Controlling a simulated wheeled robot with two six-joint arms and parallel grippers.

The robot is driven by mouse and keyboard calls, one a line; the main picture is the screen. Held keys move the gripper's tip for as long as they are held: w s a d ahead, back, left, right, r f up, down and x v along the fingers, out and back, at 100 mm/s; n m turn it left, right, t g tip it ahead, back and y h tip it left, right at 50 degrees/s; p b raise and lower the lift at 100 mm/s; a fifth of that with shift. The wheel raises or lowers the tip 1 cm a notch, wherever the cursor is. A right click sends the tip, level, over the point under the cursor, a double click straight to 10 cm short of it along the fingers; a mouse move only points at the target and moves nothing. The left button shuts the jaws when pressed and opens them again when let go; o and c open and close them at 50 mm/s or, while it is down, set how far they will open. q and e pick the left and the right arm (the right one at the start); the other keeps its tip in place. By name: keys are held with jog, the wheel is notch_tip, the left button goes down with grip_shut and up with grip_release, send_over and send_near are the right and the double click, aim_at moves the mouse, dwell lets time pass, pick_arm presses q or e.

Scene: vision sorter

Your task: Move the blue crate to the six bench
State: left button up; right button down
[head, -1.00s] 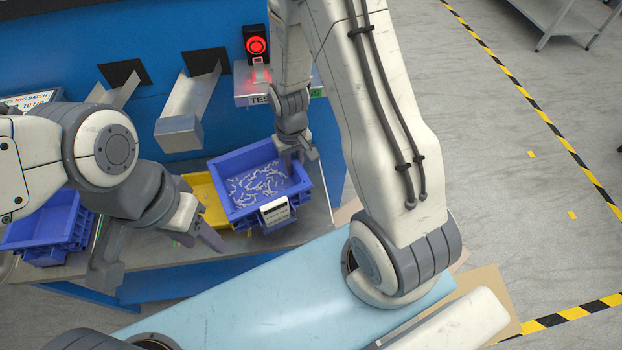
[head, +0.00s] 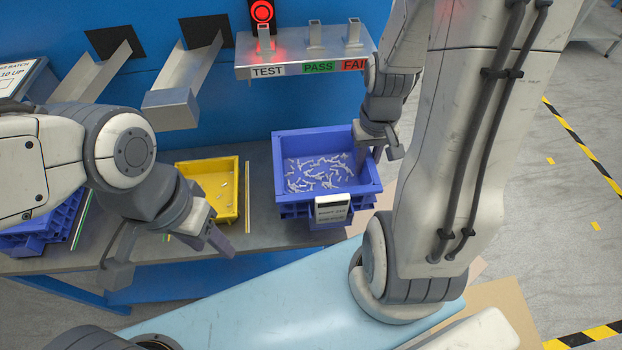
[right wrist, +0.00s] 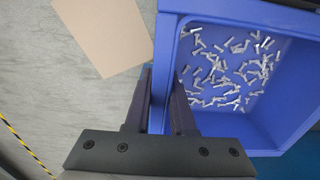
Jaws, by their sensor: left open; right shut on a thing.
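The blue crate (head: 290,198) holds many small pale metal parts and has a white label on its front. It is at the right end of the grey bench, upright; I cannot tell whether it is clear of the top. My right gripper (head: 374,150) is shut on the crate's right wall. In the right wrist view the fingers (right wrist: 160,100) straddle the wall of the crate (right wrist: 220,12). My left gripper (head: 170,258) is open and empty, over the bench's front edge, left of the crate. No bench marked six is readable.
A yellow tray (head: 240,205) sits on the bench (head: 257,222) left of the crate. More blue crates (head: 30,240) are at far left. A shelf labelled TEST, PASS and FAI (head: 285,70) with a red light (head: 262,12) is behind. Open floor lies right, with striped tape (head: 585,150).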

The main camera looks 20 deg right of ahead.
aim_at(328, 157)
jog(key=w+a+f, duration=0.1)
jog(key=w+f, duration=0.1)
jog(key=w+a+f, duration=0.2)
jog(key=w, duration=0.1)
jog(key=w+a+f+b, duration=0.1)
jog(key=w, duration=0.2)
jog(key=shift+w+a+f, duration=0.2)
jog(key=shift+a+f, duration=0.2)
jog(key=shift+f+b, duration=0.3)
jog(key=shift+f, duration=1.75)
jog(key=shift+f, duration=0.15)
jog(key=c, duration=0.8)
grip_release()
jog(key=shift+o, duration=0.2)
jog(key=shift+r, duration=0.2)
